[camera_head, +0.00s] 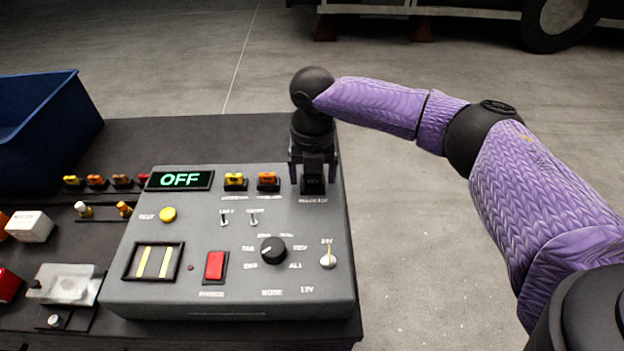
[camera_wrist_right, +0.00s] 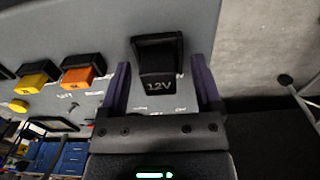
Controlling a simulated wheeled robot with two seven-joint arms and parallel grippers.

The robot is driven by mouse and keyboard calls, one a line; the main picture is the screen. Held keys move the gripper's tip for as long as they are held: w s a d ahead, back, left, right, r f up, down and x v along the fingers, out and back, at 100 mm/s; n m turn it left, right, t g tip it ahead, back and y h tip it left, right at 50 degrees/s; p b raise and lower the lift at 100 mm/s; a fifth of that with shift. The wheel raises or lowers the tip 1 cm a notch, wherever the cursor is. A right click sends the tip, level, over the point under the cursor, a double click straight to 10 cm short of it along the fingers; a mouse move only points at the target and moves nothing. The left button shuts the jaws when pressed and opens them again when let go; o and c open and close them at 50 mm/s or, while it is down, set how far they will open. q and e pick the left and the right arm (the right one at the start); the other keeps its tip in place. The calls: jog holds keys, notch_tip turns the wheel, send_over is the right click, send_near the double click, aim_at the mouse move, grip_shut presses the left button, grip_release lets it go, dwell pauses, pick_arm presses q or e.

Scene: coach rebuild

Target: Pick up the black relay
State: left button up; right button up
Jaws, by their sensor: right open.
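The black relay (camera_head: 314,180) sits in its socket at the top right corner of the grey test panel (camera_head: 210,275). In the right wrist view the relay (camera_wrist_right: 158,83) shows a "12V" label and stands below a dark socket frame. My right gripper (camera_head: 313,168) is over the relay from the far side, pointing down. It is open, with one purple finger on each side of the relay; in the wrist view the gripper (camera_wrist_right: 160,72) shows a gap on both sides. My left gripper is not in view.
A yellow fuse (camera_head: 234,180) and an orange fuse (camera_head: 267,179) sit left of the relay. The panel has a red switch (camera_head: 215,266), a black knob (camera_head: 273,250) and a small lever (camera_head: 327,258). A blue bin (camera_head: 50,130) stands at the left. Open floor lies right of the bench.

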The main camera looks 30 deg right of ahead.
jog(key=shift+c, duration=0.7)
jog(key=shift+r, duration=0.1)
grip_shut()
